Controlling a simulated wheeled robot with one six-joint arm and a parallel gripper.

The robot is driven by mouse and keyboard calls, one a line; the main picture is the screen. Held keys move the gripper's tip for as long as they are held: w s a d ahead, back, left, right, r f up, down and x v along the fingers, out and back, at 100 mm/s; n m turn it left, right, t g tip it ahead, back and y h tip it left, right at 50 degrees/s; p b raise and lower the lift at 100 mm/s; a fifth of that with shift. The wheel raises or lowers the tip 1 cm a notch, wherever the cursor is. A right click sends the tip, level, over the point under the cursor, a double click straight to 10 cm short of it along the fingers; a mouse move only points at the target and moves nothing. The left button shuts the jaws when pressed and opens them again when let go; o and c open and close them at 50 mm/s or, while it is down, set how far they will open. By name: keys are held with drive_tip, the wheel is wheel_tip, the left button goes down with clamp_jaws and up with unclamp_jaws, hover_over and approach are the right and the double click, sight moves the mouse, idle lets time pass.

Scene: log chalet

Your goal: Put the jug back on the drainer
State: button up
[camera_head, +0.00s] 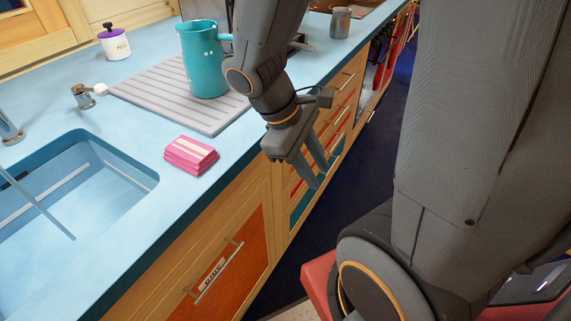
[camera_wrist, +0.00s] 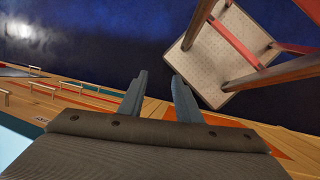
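A teal jug (camera_head: 204,62) stands upright on the grey ribbed drainer (camera_head: 165,95) on the blue counter, towards the drainer's far right part. My gripper (camera_head: 310,180) hangs in front of the counter's edge, to the right of and nearer than the jug, and does not touch it. Its two fingers point down and are apart with nothing between them. In the wrist view my gripper (camera_wrist: 158,82) shows the same open gap over the floor; the jug and drainer are out of that view.
A pink folded cloth or sponge stack (camera_head: 190,155) lies between the drainer and the sink (camera_head: 75,200). A white jar with a purple lid (camera_head: 114,42) stands at the back. A metal canister (camera_head: 340,22) is farther right. A stool (camera_wrist: 225,50) stands on the floor.

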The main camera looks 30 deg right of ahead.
drive_tip(key=w+a+m+t+y, duration=0.2)
drive_tip(key=w+a+m+y, duration=0.1)
drive_tip(key=m, duration=0.4)
drive_tip(key=shift+a+r+y, duration=0.15)
drive_tip(key=shift+a+y, duration=0.65)
drive_tip(key=shift+a, duration=0.35)
drive_tip(key=shift+w, duration=0.1)
drive_tip(key=shift+a+r+p, duration=0.15)
drive_tip(key=shift+a+p, duration=0.2)
drive_tip(key=shift+a, duration=0.1)
drive_tip(key=shift+c, duration=0.5)
